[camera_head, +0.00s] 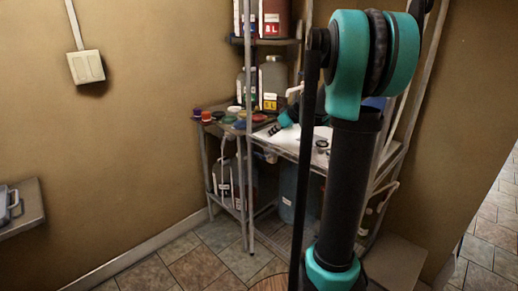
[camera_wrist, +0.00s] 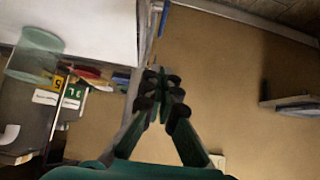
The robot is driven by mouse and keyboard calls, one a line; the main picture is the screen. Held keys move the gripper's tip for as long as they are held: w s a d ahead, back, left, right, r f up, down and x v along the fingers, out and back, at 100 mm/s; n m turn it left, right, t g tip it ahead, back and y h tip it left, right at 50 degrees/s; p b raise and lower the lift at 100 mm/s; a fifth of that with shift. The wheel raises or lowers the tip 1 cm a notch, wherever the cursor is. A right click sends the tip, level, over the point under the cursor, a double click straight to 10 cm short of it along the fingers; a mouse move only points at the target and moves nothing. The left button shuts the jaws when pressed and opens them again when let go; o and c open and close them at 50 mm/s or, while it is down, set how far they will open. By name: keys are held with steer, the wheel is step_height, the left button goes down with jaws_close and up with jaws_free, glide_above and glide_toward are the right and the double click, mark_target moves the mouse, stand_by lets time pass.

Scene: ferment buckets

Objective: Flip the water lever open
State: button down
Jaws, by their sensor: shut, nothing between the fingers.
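I cannot make out the water lever for sure in either view. A small white curved fitting (camera_head: 294,91) shows above the shelf unit's work surface in the head view, but it is too small to tell whether it is the lever. My gripper (camera_wrist: 163,85) is in the middle of the wrist view, with its dark fingertips together and nothing between them. It appears in front of the brown wall, apart from the labelled containers at the left. In the head view my arm stands in front of the right part of the shelf unit and hides some of it.
A metal shelf unit (camera_head: 246,205) stands in the corner with bottles and several coloured caps. A labelled jug (camera_head: 272,82) stands on it. A translucent green vessel (camera_wrist: 36,52) is at the wrist view's left. A wall switch (camera_head: 86,67) is at left. The tiled floor (camera_head: 205,265) in front is clear.

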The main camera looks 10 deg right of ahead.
steer(key=shift+w+r, duration=0.1)
steer(key=shift+w, duration=0.1)
glide_above(260, 155)
step_height(260, 155, down, 7)
steer(key=shift+d+r, duration=0.1)
steer(key=shift+d, duration=0.05)
step_height(260, 155, down, 3)
steer(key=shift+w+f, duration=0.1)
steer(key=shift+f, duration=0.55)
